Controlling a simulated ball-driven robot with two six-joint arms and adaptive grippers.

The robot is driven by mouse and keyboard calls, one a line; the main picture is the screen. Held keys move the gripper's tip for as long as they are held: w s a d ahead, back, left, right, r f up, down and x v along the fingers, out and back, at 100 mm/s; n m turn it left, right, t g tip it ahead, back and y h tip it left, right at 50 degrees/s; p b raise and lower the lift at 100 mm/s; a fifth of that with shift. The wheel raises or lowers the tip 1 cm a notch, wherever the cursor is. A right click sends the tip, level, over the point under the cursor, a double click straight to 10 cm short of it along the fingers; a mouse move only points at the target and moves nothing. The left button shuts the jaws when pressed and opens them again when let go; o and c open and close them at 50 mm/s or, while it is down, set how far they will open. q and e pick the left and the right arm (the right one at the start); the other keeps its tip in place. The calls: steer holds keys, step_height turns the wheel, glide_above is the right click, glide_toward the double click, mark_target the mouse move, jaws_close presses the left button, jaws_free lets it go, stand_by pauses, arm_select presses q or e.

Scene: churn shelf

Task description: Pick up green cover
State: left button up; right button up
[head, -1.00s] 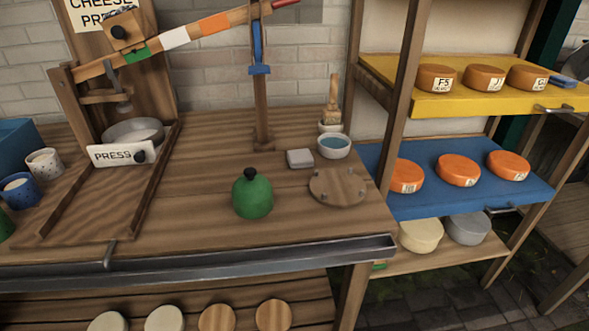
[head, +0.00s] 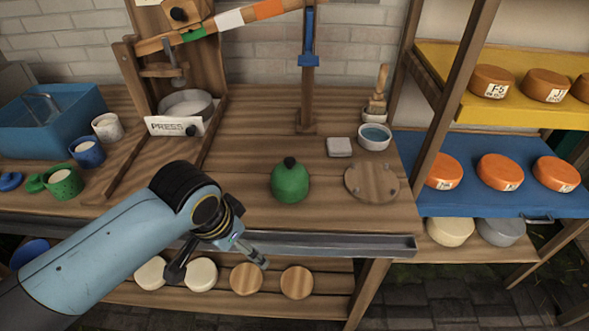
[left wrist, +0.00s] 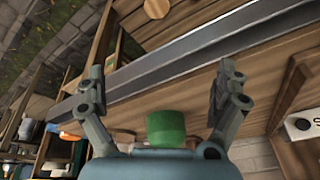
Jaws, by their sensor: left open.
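A green dome-shaped cover (head: 290,183) with a black knob stands upright on the wooden worktop. My left gripper (head: 218,267) is in front of the worktop's front edge, to the left of the cover and nearer to me. It is open and empty, with its two fingers wide apart. In the left wrist view, a green rounded shape (left wrist: 166,128), which looks like the cover, shows between the bases of the open fingers (left wrist: 163,78), apart from them. My right gripper is not in view.
A metal rail (head: 330,245) runs along the worktop's front edge. A round wooden board (head: 371,183), a grey block (head: 339,147) and a bowl (head: 374,137) lie right of the cover. Cups and a blue bin (head: 60,135) stand left. The wood around the cover is clear.

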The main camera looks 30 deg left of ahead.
arm_select(q)
steer(key=t+p, duration=0.1)
steer(key=p, duration=0.2)
glide_toward(286, 172)
step_height(286, 172, down, 2)
steer(key=shift+h, duration=0.3)
steer(key=x, duration=0.5)
steer(key=shift+w+a, duration=0.25)
steer(key=shift+w, duration=0.25)
steer(key=x, duration=0.6)
steer(key=shift+s+a+f, duration=0.1)
steer(key=shift+s, duration=0.1)
steer(key=c, duration=1.1)
